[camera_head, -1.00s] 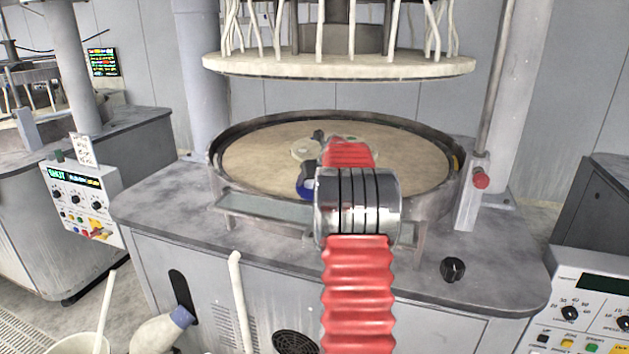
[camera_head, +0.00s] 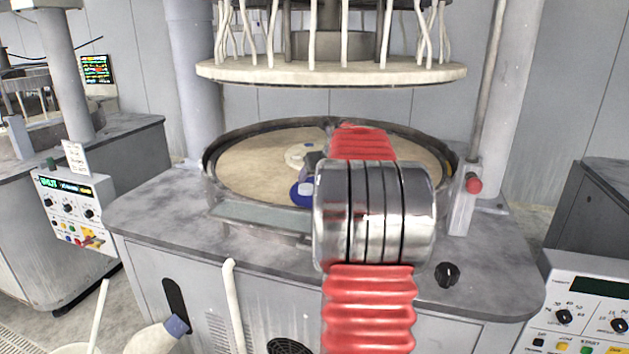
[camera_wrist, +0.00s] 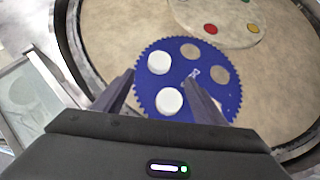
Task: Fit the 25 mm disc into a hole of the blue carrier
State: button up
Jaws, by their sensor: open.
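The blue carrier (camera_wrist: 232,98) is a toothed disc lying on the platen in the wrist view, with round holes showing tan beneath. Two white discs are at its left side: an upper disc (camera_wrist: 159,64) and a lower disc (camera_wrist: 170,101). I cannot tell their sizes or whether either is seated in a hole. My gripper (camera_wrist: 160,77) is open over the carrier, its fingers on either side of the lower disc, with no visible contact. In the head view, the carrier (camera_head: 300,194) is mostly hidden behind my arm.
The tan platen (camera_head: 250,165) sits inside a raised dark rim (camera_head: 209,165). A pale round plate (camera_wrist: 222,18) with coloured spots lies beyond the carrier. The upper platen (camera_head: 330,72) hangs above with hoses. A grey tray (camera_head: 265,218) is at the platen's front edge.

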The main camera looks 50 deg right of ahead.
jog(key=shift+v, duration=0.95)
jog(key=a+n, duration=0.3)
jog(key=a, duration=0.3)
jog(key=w+a+r+n+y, duration=0.1)
jog(key=a+n, duration=0.2)
jog(key=a, duration=0.3)
jog(key=w+a+n+y, duration=0.1)
jog(key=a+n, duration=0.2)
jog(key=a, duration=0.3)
jog(key=shift+r+n, duration=0.25)
jog(key=shift+n, duration=0.05)
jog(key=s+a+n+y, duration=0.1)
jog(key=s+a+n, duration=0.3)
jog(key=a+n, duration=0.9)
jog(key=s+a+f+n+g+y, duration=0.1)
jog(key=s+a+f+n, duration=0.4)
jog(key=s+a+n, duration=0.4)
jog(key=s+a+f+n+g, duration=0.1)
jog(key=s+a+f+n, duration=0.4)
jog(key=s+a+n, duration=0.5)
jog(key=a, duration=0.4)
jog(key=shift+s+f+g+y, duration=0.2)
jog(key=shift+s+g+y, duration=0.1)
jog(key=shift+g+y, duration=0.1)
jog(key=shift+a, duration=0.1)
jog(key=shift+c, duration=0.6)
